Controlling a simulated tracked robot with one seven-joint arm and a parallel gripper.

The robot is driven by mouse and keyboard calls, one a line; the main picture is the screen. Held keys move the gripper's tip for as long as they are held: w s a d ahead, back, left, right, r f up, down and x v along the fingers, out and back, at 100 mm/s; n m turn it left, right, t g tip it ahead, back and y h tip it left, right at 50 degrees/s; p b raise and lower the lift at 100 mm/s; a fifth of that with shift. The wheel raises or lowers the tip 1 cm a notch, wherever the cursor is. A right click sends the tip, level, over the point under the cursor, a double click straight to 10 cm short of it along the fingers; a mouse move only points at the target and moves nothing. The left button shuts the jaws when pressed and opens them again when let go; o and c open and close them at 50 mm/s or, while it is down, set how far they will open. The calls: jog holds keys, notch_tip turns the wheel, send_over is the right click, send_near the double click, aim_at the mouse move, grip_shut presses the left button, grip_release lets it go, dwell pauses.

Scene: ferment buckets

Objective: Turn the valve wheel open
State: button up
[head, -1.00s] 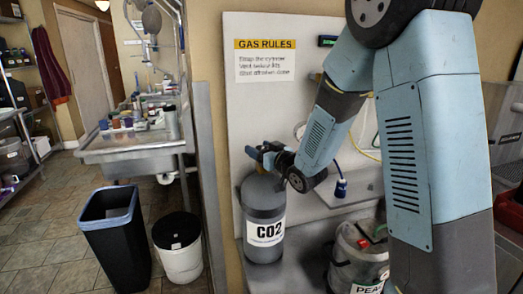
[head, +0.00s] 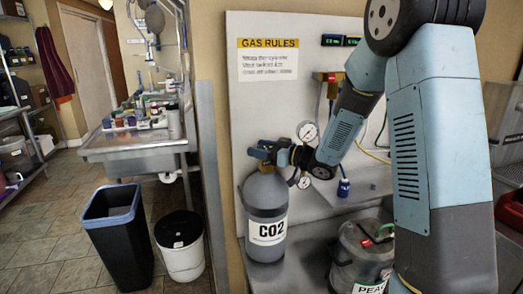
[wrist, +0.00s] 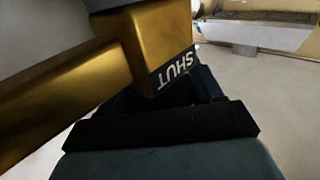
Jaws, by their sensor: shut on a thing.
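The grey CO2 cylinder (head: 266,205) stands upright on the bench in the head view. My gripper (head: 267,151) is at its top, reaching in from the right. In the wrist view a brass valve part (wrist: 152,45) with a black band marked SHUT fills the upper left. My gripper's dark jaws (wrist: 192,90) are right beside and partly behind this band, shut on the valve wheel. The wheel itself is mostly hidden by the jaws and the brass part, so how far it is turned cannot be told.
Two round gauges (head: 308,132) are close to my wrist. A clear-lidded bucket (head: 360,255) stands right of the cylinder, below my arm. A GAS RULES sign (head: 267,60) is on the wall panel. A black bin (head: 118,235) and a white bucket (head: 181,250) stand on the floor at left.

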jog(key=shift+w+r, duration=0.15)
jog(key=shift+r, duration=0.2)
jog(key=o, duration=1)
jog(key=shift+f, duration=0.15)
jog(key=shift+o, duration=0.2)
jog(key=shift+d, duration=0.15)
jog(key=v, duration=1.3)
jog(key=shift+s+d+f, duration=0.15)
jog(key=shift+s+d, duration=0.1)
